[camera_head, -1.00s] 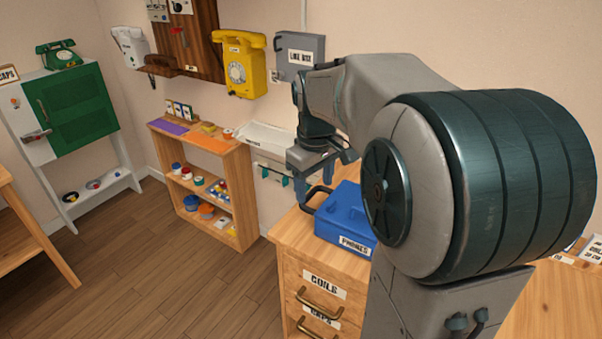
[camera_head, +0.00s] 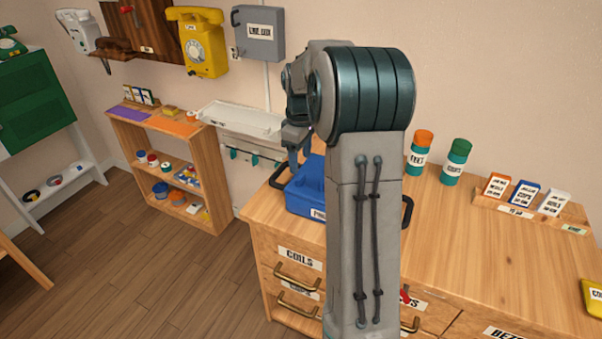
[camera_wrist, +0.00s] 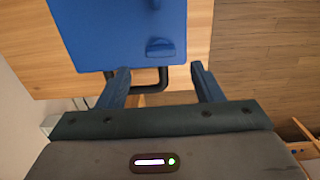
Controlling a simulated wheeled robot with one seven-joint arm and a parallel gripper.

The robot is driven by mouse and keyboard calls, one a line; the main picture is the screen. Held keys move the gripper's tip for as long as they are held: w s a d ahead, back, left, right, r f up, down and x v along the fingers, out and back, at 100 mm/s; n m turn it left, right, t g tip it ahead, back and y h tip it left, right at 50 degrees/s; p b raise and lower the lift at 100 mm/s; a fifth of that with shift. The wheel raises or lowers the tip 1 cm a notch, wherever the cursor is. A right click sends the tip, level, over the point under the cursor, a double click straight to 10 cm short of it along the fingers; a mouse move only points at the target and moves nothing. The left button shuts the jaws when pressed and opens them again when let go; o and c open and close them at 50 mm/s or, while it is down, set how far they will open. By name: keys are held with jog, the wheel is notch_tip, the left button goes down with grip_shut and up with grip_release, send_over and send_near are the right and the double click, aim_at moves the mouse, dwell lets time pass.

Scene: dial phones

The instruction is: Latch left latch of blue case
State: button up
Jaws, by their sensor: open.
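The blue case (camera_head: 305,196) sits on the wooden drawer cabinet, its right part hidden behind my arm. A black loop handle (camera_head: 276,177) shows at its left side. In the wrist view, the blue case (camera_wrist: 110,30) fills the upper middle, with a raised blue latch-like piece (camera_wrist: 160,48) near its lower edge and the black handle (camera_wrist: 152,84) below. My gripper (camera_wrist: 160,76) is open and empty. Its fingers point toward the case edge, one on each side of the handle. I cannot tell whether they touch the case. In the head view, my gripper (camera_head: 297,140) is above the case, partly hidden.
The cabinet top (camera_head: 450,220) has free room right of my arm. Two teal jars, one with an orange lid (camera_head: 422,145) and one with a green lid (camera_head: 457,160), and a card rack (camera_head: 525,205) stand there. A grey box (camera_head: 258,33) hangs on the wall behind.

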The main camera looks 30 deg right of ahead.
aim_at(300, 176)
notch_tip(300, 176, down, 6)
jog(key=shift+r, duration=0.1)
jog(key=c, duration=1)
